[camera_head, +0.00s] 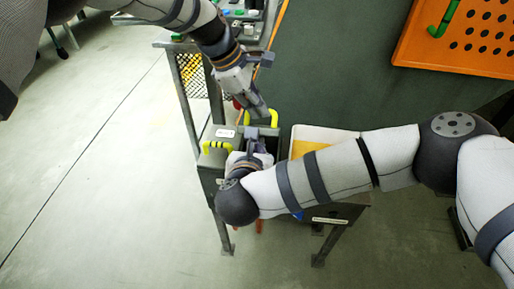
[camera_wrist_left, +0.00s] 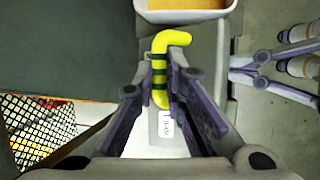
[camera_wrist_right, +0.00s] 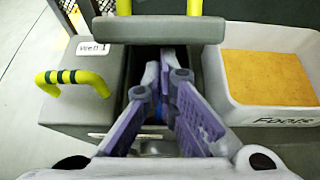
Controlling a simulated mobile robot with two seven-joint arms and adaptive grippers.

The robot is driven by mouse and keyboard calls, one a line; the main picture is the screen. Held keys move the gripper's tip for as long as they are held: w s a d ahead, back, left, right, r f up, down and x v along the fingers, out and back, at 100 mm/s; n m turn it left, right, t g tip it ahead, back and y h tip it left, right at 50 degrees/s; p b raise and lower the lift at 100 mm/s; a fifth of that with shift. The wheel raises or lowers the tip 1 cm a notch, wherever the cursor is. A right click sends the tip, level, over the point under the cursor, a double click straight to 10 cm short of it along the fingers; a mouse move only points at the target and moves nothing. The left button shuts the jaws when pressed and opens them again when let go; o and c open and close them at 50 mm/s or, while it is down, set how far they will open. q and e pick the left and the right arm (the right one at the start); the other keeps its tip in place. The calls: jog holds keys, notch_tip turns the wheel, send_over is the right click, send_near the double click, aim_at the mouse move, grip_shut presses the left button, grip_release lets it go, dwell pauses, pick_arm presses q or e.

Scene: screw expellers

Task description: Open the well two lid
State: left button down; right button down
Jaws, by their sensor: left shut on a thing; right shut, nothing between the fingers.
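The well two lid (camera_wrist_right: 160,30) is a grey plate with a yellow handle (camera_wrist_left: 160,60) banded in black. It stands tilted up, with a dark opening (camera_wrist_right: 125,95) in front of it. My left gripper (camera_head: 262,112) is shut on this handle; its fingers (camera_wrist_left: 160,88) straddle it in the left wrist view. My right gripper (camera_wrist_right: 165,75) is shut and empty, at the opening just in front of the raised lid. It also shows in the left wrist view (camera_wrist_left: 250,75). How deep its fingertips reach is unclear.
Left of the opening is the well one lid (camera_wrist_right: 60,110), lying flat, with a yellow handle (camera_wrist_right: 70,78) and a label. To the right is a white tray (camera_wrist_right: 280,115) marked Foots with an orange slab. An orange perforated panel (camera_head: 465,35) is at the upper right.

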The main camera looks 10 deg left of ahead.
pick_arm(q)
jog(key=shift+s+a+f, duration=0.1)
jog(key=shift+s+f, duration=0.05)
jog(key=shift+f, duration=0.35)
pick_arm(e)
jog(key=shift+f, duration=0.2)
jog(key=shift+w+r, duration=0.65)
jog(key=shift+r, duration=0.15)
pick_arm(q)
jog(key=c, duration=1.7)
grip_release()
pick_arm(e)
jog(key=shift+w, duration=0.1)
pick_arm(q)
jog(key=shift+o, duration=0.2)
